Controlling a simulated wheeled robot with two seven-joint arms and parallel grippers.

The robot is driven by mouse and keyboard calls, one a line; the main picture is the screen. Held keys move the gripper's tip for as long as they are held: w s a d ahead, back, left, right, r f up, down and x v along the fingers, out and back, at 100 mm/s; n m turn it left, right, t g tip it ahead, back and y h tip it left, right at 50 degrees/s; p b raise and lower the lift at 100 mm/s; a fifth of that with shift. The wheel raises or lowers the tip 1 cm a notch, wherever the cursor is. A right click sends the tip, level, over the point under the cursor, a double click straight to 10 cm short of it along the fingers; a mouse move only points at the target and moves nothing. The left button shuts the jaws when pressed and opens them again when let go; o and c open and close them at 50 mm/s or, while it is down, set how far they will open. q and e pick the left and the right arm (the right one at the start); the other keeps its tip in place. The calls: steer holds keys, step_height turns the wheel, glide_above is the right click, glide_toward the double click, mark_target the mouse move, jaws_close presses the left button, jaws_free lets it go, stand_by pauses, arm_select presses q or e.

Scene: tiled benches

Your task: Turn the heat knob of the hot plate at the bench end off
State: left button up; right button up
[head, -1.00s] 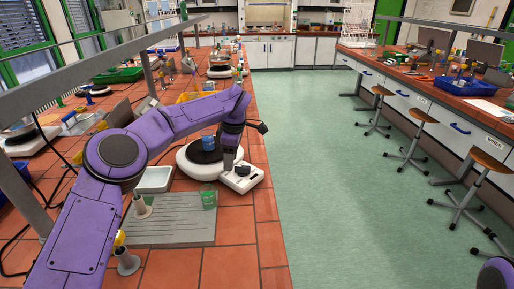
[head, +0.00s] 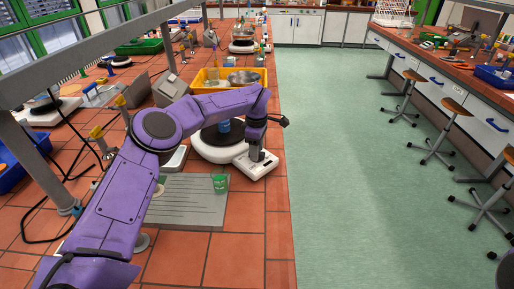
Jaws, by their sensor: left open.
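The hot plate (head: 205,153) is white with a dark round top and stands near the right edge of the left bench. Its control panel (head: 268,164) sticks out at the front right. My left gripper (head: 257,157) points down at this panel, open, with its fingertips at or just above it. The heat knob cannot be made out; the gripper covers that part of the panel. Whether the fingers touch the knob I cannot tell. A blue object (head: 224,126) stands on the dark top, partly behind my arm. My right gripper is not in view.
A green beaker (head: 220,184) stands on a grey ribbed mat (head: 185,212) in front of the hot plate. A yellow tray (head: 201,85) with metal ware is behind it. The green floor aisle (head: 350,180) to the right is clear, with stools beyond.

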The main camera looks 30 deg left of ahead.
arm_select(q)
steer(key=shift+f, duration=0.3)
steer(key=shift+c, duration=0.7)
jaws_close()
